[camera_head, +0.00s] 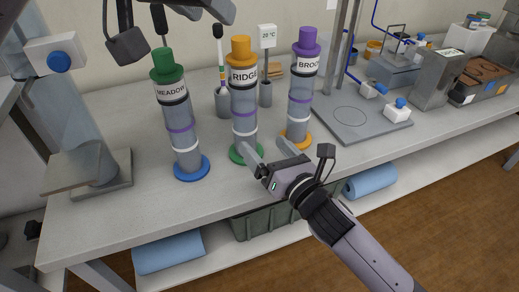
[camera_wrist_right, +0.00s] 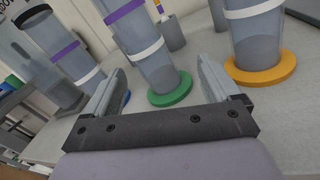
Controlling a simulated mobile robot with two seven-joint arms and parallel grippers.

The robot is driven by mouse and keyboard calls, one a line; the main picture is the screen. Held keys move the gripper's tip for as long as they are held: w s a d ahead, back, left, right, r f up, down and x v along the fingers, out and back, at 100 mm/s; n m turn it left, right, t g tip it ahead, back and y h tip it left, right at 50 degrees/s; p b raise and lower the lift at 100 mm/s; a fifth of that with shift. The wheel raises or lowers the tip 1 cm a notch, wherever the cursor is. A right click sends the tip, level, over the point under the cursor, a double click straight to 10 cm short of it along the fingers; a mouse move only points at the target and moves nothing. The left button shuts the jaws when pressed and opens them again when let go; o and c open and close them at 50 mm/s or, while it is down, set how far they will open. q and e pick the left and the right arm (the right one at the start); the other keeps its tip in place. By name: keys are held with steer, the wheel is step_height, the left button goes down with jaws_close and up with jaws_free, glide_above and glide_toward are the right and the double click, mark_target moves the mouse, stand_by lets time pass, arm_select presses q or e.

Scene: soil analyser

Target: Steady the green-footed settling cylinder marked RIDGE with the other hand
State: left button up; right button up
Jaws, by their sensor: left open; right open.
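The RIDGE settling cylinder (camera_head: 244,105) stands upright on the bench, with an orange cap, a purple band, a white band and a green foot (camera_head: 237,158). My right gripper (camera_head: 268,152) is open and empty, low at the front right of this cylinder. In the right wrist view the cylinder (camera_wrist_right: 150,68) and its green foot (camera_wrist_right: 171,90) show between the spread fingers, beyond them; I cannot tell whether a finger touches. My left gripper (camera_head: 208,9) is open, partly cut off by the top edge, above and left of the RIDGE cap.
The blue-footed MEADOW cylinder (camera_head: 178,118) stands to the left, and the orange-footed BROOK cylinder (camera_head: 301,92) to the right. A grey cup with a brush (camera_head: 222,103) stands behind. A grey stand plate (camera_head: 352,118) lies farther right. The bench front (camera_head: 110,235) is clear.

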mark_target(243, 132)
steer(key=n, duration=0.1)
steer(key=a+n, duration=0.1)
steer(key=n, duration=0.1)
steer(key=shift+w+a+f, duration=0.3)
steer(key=shift+w+a, duration=0.05)
steer(key=shift+a, duration=0.05)
steer(key=shift+x, duration=3.45)
steer(key=c, duration=1.4)
steer(key=shift+f, duration=0.1)
